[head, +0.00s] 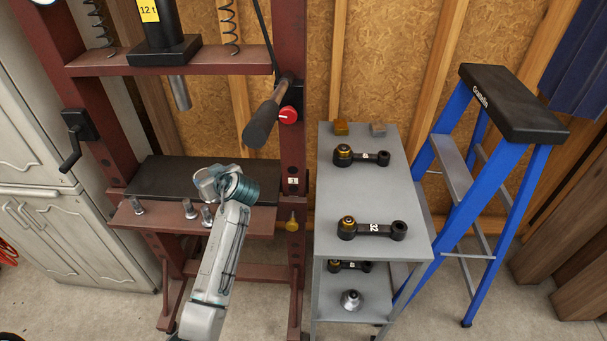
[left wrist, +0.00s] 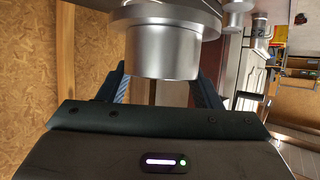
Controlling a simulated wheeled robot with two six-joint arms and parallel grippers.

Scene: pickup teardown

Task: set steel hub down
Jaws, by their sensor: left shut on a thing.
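My left gripper (left wrist: 160,92) is shut on the steel hub (left wrist: 163,45), a silver stepped cylinder with a wide flange, in the left wrist view. The hub fills the top middle of that view, with one dark finger on each side. In the head view my left arm reaches up to the red press, and the wrist end is over the front of its black bed (head: 160,178). A silver round shape there, probably the hub, is partly hidden by the wrist. I cannot tell whether it touches the bed. My right gripper is not in view.
Steel pins (head: 189,209) stand on the press's front ledge. The press ram (head: 180,93) hangs above the bed. A grey cart (head: 376,190) to the right carries black links (head: 372,229); a silver part (head: 351,300) sits on its lower shelf. A blue stepladder (head: 464,175) stands further right.

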